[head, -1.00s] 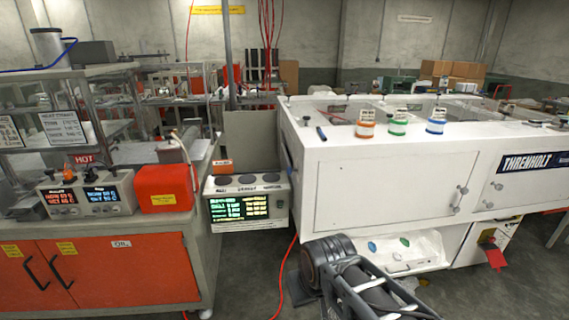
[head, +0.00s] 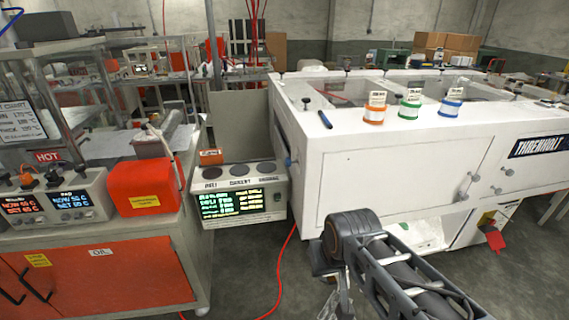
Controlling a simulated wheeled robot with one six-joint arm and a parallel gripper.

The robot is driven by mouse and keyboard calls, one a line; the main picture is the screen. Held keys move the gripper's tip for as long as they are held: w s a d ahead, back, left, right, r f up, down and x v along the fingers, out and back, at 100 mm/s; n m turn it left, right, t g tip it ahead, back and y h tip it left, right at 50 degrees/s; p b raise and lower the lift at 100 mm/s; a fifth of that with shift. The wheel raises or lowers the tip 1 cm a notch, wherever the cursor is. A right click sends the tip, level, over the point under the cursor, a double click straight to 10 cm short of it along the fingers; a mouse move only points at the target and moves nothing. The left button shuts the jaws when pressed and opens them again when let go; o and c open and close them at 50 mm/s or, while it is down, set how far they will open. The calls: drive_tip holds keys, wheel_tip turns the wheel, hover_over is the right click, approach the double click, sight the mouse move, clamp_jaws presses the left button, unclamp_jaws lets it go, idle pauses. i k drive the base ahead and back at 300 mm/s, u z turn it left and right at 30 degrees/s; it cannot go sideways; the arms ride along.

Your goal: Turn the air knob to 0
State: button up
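No knob in the head view carries a label that I can read as air. A white control box (head: 240,198) with a lit screen of green and yellow text stands left of the white cabinet. It has three dark round discs on its sloping top, with small labels under them. A small blue knob (head: 287,162) shows on the left side of the white cabinet (head: 390,180). My arm comes in from the bottom right and bends down at its elbow, in front of the cabinet. My gripper cannot be made out; the arm's far end runs out at the bottom edge.
At left an orange-fronted bench (head: 110,275) bears a red box (head: 145,186) and two small controllers with dials (head: 55,203). Three coloured spools (head: 410,106) stand on the cabinet. A red cable (head: 284,265) lies on the floor. Grey floor is open before the control box.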

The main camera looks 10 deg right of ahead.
sight(288, 161)
drive_tip(key=k, duration=0.6)
drive_tip(key=u, duration=0.8)
drive_tip(key=i, duration=1.45)
drive_tip(key=z, duration=0.05)
